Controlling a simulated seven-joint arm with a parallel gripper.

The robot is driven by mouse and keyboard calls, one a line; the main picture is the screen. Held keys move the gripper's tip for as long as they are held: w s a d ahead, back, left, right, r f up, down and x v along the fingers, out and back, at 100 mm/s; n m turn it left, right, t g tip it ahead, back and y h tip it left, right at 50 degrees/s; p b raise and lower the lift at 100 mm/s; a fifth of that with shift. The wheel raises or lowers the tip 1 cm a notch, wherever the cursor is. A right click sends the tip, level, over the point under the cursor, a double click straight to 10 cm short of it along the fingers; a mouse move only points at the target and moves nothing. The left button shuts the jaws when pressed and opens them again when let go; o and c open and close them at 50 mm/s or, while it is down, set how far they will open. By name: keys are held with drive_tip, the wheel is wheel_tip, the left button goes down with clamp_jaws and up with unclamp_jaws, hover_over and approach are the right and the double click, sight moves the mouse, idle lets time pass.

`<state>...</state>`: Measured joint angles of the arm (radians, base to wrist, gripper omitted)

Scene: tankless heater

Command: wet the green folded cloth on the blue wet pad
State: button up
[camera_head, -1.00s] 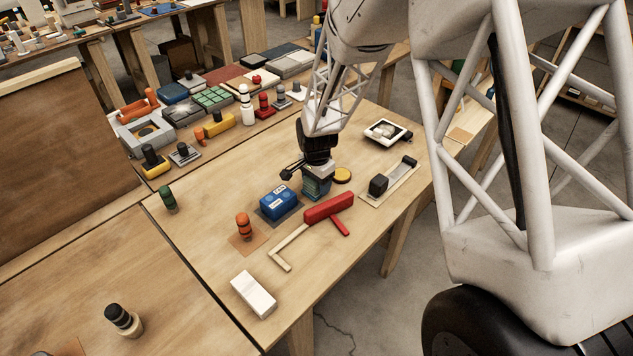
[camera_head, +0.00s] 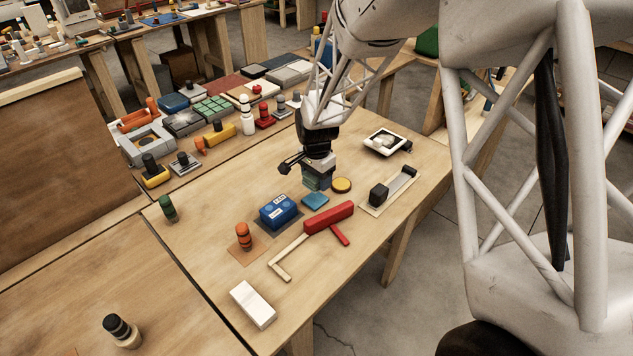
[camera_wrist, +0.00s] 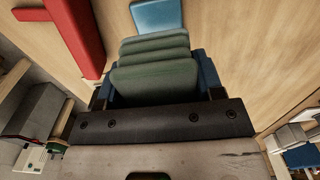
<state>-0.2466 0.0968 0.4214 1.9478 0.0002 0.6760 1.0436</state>
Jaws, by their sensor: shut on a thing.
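My gripper (camera_head: 318,181) is shut on the green folded cloth (camera_wrist: 152,75). In the wrist view the cloth's stacked green folds sit between the blue fingers. In the head view only a bit of green shows at the fingertips. The blue wet pad (camera_head: 315,201) is a flat blue square on the table, just in front of my gripper and apart from it. The pad also shows in the wrist view (camera_wrist: 156,15), beyond the cloth. Whether the cloth touches the table is hard to tell.
A red bar-shaped object (camera_head: 329,218) lies just in front of the pad. A blue box (camera_head: 278,211) stands to the left and a yellow disc (camera_head: 341,185) to the right of my gripper. A black block on a tray (camera_head: 379,194) is further right.

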drive_tip(key=shift+r, duration=0.65)
drive_tip(key=shift+w, duration=0.1)
idle(0.3)
drive_tip(key=w+d+n, duration=0.3)
drive_tip(key=w+d, duration=0.2)
drive_tip(key=w, duration=0.8)
drive_tip(key=w+d+f+n, duration=0.1)
drive_tip(key=w+d+n, duration=0.2)
drive_tip(key=w, duration=1)
drive_tip(key=w+d+f+n, duration=0.1)
drive_tip(key=w+d+n, duration=0.2)
drive_tip(key=w+d, duration=0.4)
drive_tip(key=shift+w+d+f, duration=0.15)
drive_tip(key=shift+w+d, duration=0.05)
drive_tip(key=shift+w, duration=1.45)
drive_tip(key=shift+w+d+f, duration=0.1)
drive_tip(key=shift+w+d, duration=0.05)
drive_tip(key=shift+w, duration=1.45)
drive_tip(key=shift+w+d, duration=0.35)
drive_tip(key=shift+w, duration=0.1)
